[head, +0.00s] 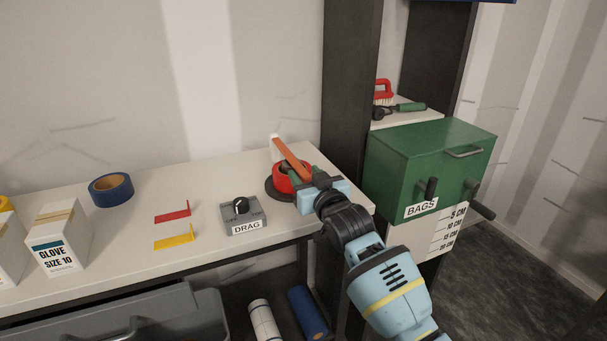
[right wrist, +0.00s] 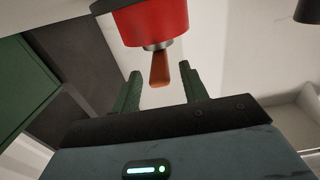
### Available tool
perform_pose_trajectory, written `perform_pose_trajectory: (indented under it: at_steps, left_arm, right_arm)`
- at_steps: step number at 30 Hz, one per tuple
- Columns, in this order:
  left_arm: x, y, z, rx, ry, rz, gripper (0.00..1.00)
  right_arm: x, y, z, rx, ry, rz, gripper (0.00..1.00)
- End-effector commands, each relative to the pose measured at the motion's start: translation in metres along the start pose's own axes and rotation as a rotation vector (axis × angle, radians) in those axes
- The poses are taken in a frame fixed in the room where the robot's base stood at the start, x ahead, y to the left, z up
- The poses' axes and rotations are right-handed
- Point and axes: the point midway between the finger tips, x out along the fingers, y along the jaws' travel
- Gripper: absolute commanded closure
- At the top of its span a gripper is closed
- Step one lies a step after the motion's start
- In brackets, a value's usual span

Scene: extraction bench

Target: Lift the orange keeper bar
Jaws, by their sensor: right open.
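The orange keeper bar (head: 288,155) slants across the top of a red round part (head: 281,183) on a dark round base, at the right end of the bench. Its far end has a pale tip. My right gripper (head: 304,178) is open at the near end of the bar. In the right wrist view the bar's orange end (right wrist: 160,70) shows between the two green fingers of the gripper (right wrist: 161,82), with gaps on both sides. The red part (right wrist: 152,25) is beyond it. My left gripper is not in view.
A grey DRAG dial box (head: 243,215) stands left of the red part. Red (head: 173,214) and yellow (head: 174,241) flags, blue tape (head: 111,189) and glove boxes (head: 57,240) are further left. A dark post (head: 349,90) and green BAGS box (head: 430,165) stand to the right.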

Motion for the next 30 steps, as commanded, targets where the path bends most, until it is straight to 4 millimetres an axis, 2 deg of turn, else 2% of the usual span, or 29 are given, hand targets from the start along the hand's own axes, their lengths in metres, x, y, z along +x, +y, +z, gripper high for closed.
perform_pose_trajectory:
  at_steps: [6, 18, 28, 30]
  left_arm:
    - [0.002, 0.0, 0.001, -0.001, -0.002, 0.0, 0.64]
    - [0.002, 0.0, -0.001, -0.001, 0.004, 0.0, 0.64]
    - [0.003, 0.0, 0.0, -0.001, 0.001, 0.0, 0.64]
    - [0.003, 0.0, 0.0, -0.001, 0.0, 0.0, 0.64]
  right_arm:
    - [0.015, -0.001, 0.001, 0.001, -0.001, -0.001, 0.56]
    - [0.018, 0.0, 0.0, 0.001, 0.0, 0.0, 0.56]
    - [0.018, 0.0, 0.0, 0.001, 0.0, 0.0, 1.0]
    - [0.018, 0.0, 0.0, 0.001, 0.0, 0.0, 1.0]
